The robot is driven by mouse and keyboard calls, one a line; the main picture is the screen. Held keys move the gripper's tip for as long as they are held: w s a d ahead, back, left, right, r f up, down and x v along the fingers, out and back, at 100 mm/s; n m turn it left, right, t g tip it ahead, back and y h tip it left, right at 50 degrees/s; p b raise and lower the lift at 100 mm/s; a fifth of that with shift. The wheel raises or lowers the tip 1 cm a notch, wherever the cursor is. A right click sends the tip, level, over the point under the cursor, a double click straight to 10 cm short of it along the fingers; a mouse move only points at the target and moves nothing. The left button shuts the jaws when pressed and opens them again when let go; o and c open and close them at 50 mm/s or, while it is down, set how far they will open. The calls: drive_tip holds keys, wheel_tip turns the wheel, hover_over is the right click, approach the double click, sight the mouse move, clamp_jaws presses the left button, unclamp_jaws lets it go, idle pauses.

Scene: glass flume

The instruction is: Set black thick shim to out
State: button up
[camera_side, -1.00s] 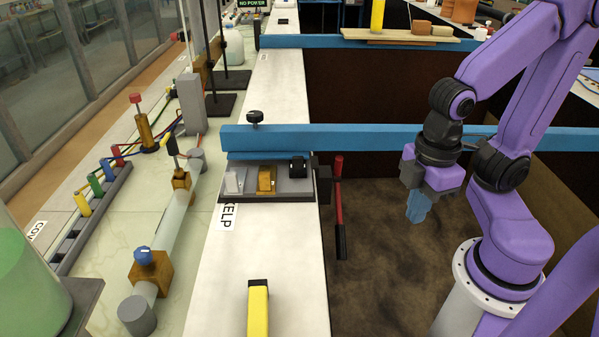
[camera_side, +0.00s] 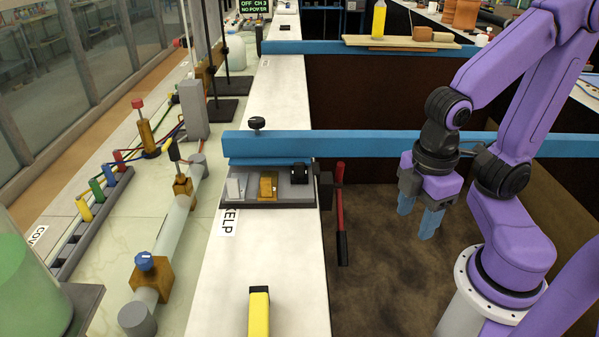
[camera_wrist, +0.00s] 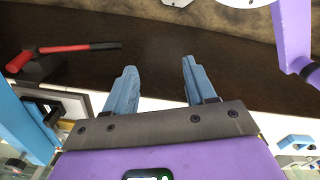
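The black thick shim (camera_side: 299,173) stands at the right end of a small grey tray (camera_side: 270,204) on the white ledge, just under the blue beam. A brass shim (camera_side: 268,184) and a pale shim (camera_side: 235,186) stand to its left on the same tray. My gripper (camera_side: 418,213) hangs in the air to the right of the tray, clear of it, over the brown floor of the bay. Its two blue fingers point down, apart and empty. In the wrist view the fingers (camera_wrist: 159,70) are also spread with nothing between them. I cannot make out the black shim clearly there.
The blue beam (camera_side: 375,144) runs behind my gripper. A yellow block (camera_side: 259,310) sits on the ledge nearer the camera. The brown floor is clear.

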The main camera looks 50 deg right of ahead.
drive_tip(key=w+f+n+t+h, duration=0.1)
drive_tip(key=w+f+n+h, duration=0.1)
drive_tip(key=w+n+h, duration=0.25)
drive_tip(key=n+t+h, duration=0.8)
drive_tip(key=n+t, duration=0.2)
drive_tip(key=t, duration=0.2)
approach(299, 166)
drive_tip(key=shift+m, duration=0.25)
drive_tip(key=x, duration=1.1)
drive_tip(key=shift+s, duration=0.1)
